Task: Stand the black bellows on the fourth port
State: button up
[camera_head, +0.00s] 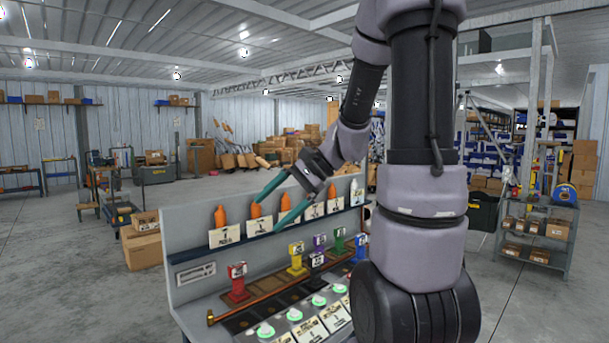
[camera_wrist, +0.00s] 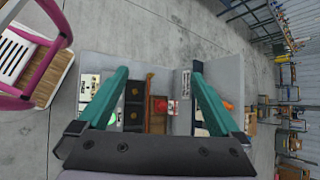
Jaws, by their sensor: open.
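A small black piece, which looks like the black bellows (camera_head: 317,259), stands on the bench in the head view between yellow, purple and green pieces. A row of round ports with green rings (camera_head: 294,314) runs along the bench front; my arm may hide part of the row, and I cannot tell which is the fourth. My gripper (camera_head: 270,213) is open and empty, its teal fingers above the bench near the back shelf, apart from the black piece. In the wrist view the open fingers (camera_wrist: 160,70) frame the bench; I cannot make out the black piece there.
Other coloured pieces stand nearby: red (camera_head: 238,283), yellow (camera_head: 296,258) and green (camera_head: 339,240). Orange bottles (camera_head: 220,216) and labels line the back shelf. A copper-coloured bar (camera_head: 250,307) lies along the bench. A pink-framed object (camera_wrist: 50,50) is at the wrist view's left.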

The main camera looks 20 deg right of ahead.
jog(key=s+d+r+n+t+h, duration=0.2)
jog(key=s+r+n+t+h, duration=0.2)
jog(key=s+r+n+h, duration=0.3)
jog(key=s+r+n, duration=0.1)
jog(key=s+r, duration=0.1)
jog(key=s, duration=0.1)
jog(key=shift+s+d, duration=0.4)
dwell(0.9)
